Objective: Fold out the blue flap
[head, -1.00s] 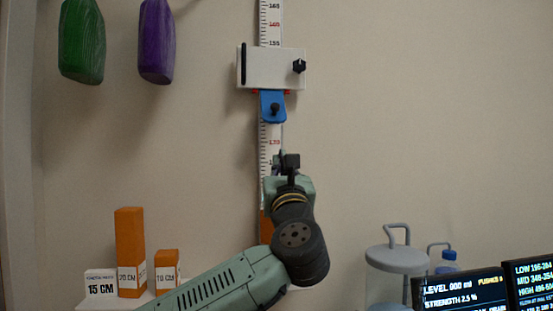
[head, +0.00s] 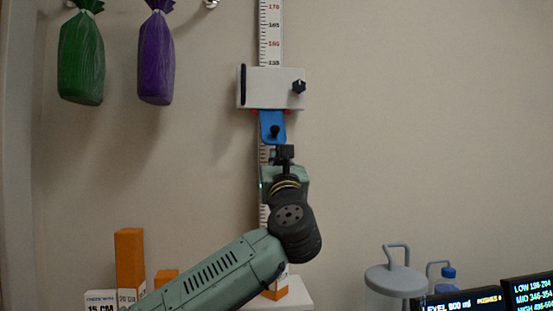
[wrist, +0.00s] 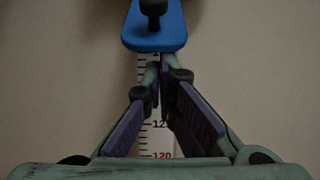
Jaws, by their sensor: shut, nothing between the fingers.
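The blue flap (head: 272,127) hangs down against the wall ruler, under a white box (head: 257,88) with a black knob. A dark knob sits on the flap's face. In the wrist view the flap (wrist: 155,38) is at the top centre with its rounded lower end showing; its upper part is cut off. My gripper (head: 285,152) is just below the flap in the head view. In the wrist view my gripper (wrist: 160,78) has its fingertips close together, below the flap's lower edge, with nothing between them. I cannot tell whether the fingertips touch the flap.
The ruler (head: 270,30) runs vertically up the wall. A green bag (head: 81,60) and a purple bag (head: 156,60) hang at upper left. Orange blocks (head: 130,262) stand at lower left. A lidded container (head: 395,278) and screens (head: 540,290) are at lower right. The wall right of the box is clear.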

